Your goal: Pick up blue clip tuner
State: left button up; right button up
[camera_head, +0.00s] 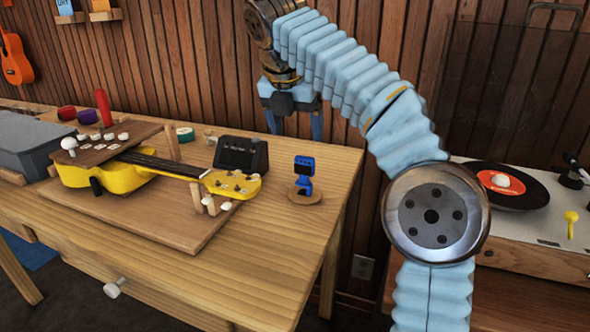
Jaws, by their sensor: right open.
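The blue clip tuner (304,168) stands upright on a small round wooden base (306,196) near the right end of the wooden table. My right gripper (294,126) hangs above and slightly behind the tuner in the picture, fingers pointing down. Its two fingers are apart with nothing between them, and it does not touch the tuner. My left gripper does not show.
A yellow ukulele (120,178) lies on a wooden board (160,228) left of the tuner. A dark box-shaped device (241,154) stands between them. A record player (535,225) is at the right, beyond a gap. The table's front right is clear.

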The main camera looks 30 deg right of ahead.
aim_at(304, 157)
jog(key=x, duration=0.7)
jog(key=shift+s, duration=0.1)
jog(key=b+x, duration=0.1)
jog(key=x, duration=0.4)
jog(key=shift+d+f, duration=0.1)
jog(key=shift+d, duration=0.15)
jog(key=shift+c, duration=0.3)
jog(key=c, duration=1)
